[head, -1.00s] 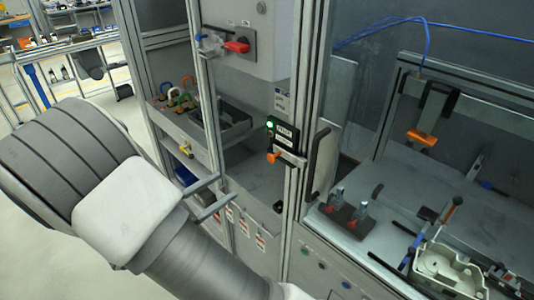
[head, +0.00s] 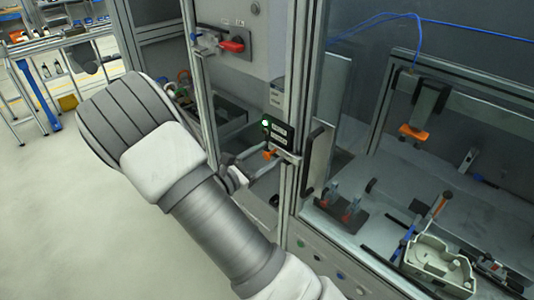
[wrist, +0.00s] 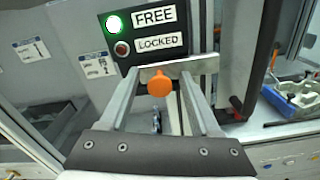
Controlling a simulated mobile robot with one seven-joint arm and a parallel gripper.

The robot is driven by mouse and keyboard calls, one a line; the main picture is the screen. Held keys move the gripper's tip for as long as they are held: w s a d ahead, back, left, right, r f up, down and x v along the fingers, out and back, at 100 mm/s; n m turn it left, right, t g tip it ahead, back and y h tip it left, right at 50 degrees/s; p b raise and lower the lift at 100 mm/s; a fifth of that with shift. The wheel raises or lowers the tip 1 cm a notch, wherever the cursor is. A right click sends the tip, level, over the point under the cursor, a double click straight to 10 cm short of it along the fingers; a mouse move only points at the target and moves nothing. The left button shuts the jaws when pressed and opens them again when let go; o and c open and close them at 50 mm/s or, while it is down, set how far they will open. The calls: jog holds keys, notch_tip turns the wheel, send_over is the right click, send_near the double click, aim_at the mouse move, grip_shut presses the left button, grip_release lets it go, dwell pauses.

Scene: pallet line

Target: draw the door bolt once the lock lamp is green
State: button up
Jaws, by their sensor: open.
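The lock box (head: 278,133) on the door post has its green lamp (wrist: 114,23) lit beside the word FREE. The lamp (wrist: 121,48) beside LOCKED is dark. Below it, the door bolt shows as a metal bar (wrist: 200,65) with an orange knob (wrist: 159,84); the knob also shows in the head view (head: 268,154). My gripper (wrist: 160,76) is open, with one finger on each side of the knob. I see gaps between the knob and both fingers. In the head view, my gripper (head: 262,162) reaches the bolt from the left.
A dark vertical door handle (head: 320,160) stands just right of the bolt. Behind the clear door are red-topped clamps (head: 342,205) and a pale housing (head: 437,262). A red switch (head: 232,45) sits on the cabinet upper left. Open floor lies at left.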

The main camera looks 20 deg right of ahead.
grip_shut()
dwell(0.4)
dwell(1.1)
